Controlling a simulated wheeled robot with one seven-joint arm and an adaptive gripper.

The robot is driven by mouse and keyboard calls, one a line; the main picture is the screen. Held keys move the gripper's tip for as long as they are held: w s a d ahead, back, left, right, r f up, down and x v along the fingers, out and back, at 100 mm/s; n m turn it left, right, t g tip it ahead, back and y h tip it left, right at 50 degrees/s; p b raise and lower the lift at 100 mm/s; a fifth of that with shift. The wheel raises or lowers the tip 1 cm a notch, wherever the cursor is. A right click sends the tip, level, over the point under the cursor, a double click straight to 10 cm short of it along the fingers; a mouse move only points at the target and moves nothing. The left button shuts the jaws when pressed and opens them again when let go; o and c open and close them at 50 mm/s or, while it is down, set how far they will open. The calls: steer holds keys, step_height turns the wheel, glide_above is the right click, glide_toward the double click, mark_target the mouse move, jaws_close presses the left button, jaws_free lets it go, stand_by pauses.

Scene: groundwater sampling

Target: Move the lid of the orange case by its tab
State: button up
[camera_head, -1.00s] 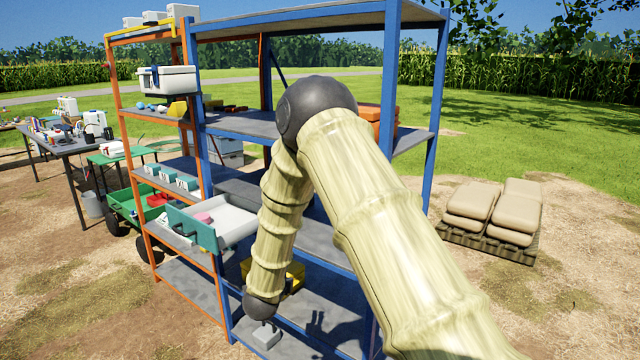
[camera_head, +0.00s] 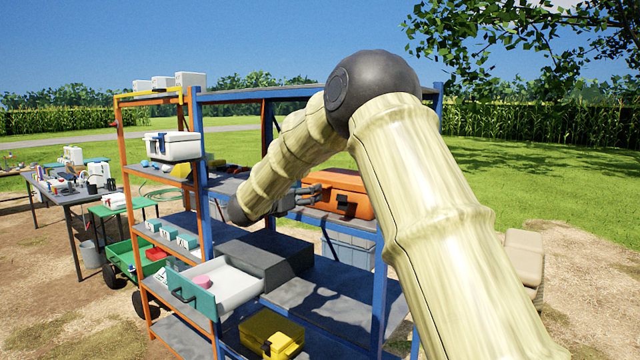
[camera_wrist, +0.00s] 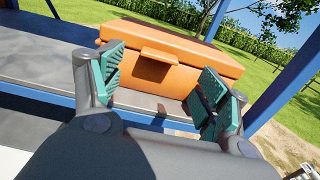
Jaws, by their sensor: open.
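The orange case (camera_head: 341,196) sits on the upper shelf of the blue rack, right of centre in the head view, partly hidden by my arm. In the wrist view the orange case (camera_wrist: 165,66) is straight ahead, with its lid (camera_wrist: 172,38) down. The lid's tab (camera_wrist: 158,56) sticks out from the middle of its front. My gripper (camera_wrist: 160,85) is open and empty, its teal-padded fingers spread either side of the tab in the picture, apart from the case. In the head view my gripper (camera_head: 297,197) is left of the case, partly hidden.
The blue rack's shelf (camera_wrist: 150,106) has bare room in front of the case. A blue post (camera_wrist: 292,78) stands at its right. Below, an open drawer (camera_head: 228,288) juts out and a yellow case (camera_head: 270,333) sits on a low shelf. A white cooler (camera_head: 172,146) stands at left.

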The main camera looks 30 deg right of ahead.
mark_target(325, 183)
steer(key=p+x, duration=0.3)
steer(key=x, duration=0.5)
steer(key=shift+d+p, duration=0.1)
steer(key=shift+p, duration=0.2)
steer(key=c, duration=1.5)
steer(key=shift+o, duration=0.2)
steer(key=shift+r, duration=0.1)
steer(key=shift+r, duration=0.1)
